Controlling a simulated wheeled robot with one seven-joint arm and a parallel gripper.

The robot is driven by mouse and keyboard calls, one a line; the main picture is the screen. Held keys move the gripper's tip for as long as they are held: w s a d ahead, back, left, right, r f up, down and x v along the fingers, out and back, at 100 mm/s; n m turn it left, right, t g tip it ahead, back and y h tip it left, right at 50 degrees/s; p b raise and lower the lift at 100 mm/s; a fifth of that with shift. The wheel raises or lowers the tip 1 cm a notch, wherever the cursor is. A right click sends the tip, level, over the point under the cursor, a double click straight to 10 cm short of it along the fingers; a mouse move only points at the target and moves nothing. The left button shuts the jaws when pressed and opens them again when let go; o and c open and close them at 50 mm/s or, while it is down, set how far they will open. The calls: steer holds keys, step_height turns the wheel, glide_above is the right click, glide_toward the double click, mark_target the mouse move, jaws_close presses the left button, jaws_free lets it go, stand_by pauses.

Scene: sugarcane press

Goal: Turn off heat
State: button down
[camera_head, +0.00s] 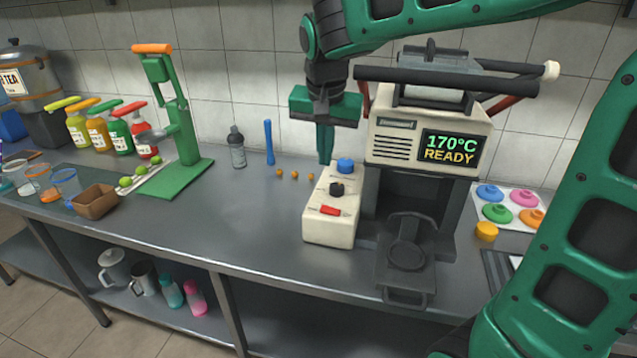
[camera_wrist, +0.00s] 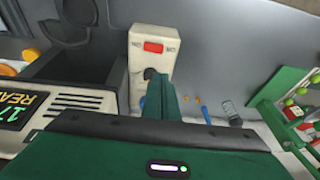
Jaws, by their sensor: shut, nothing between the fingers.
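The cream control box (camera_head: 325,228) stands on the counter at the left side of the press machine (camera_head: 415,145). On its top are a blue knob (camera_head: 345,165) at the back, a black knob (camera_head: 337,189) in the middle and a red switch (camera_head: 330,210) at the front. The machine's screen (camera_head: 449,147) reads 170°C READY. My gripper (camera_head: 325,162) is shut and empty, pointing down near the back of the box, beside the blue knob. In the wrist view the red switch (camera_wrist: 153,47) is clear, and my fingers (camera_wrist: 160,85) partly cover the black knob.
A green hand press (camera_head: 178,130) stands farther left. Coloured lids (camera_head: 497,213) sit at the right. The counter's front left of the box is clear.

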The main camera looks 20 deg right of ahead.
glide_above(323, 204)
steer(key=s, duration=0.1)
steer(key=f, duration=1.1)
steer(key=shift+a+f, duration=0.2)
steer(key=shift+f, duration=0.2)
steer(key=shift+a+f, duration=0.1)
steer(key=shift+f, duration=0.6)
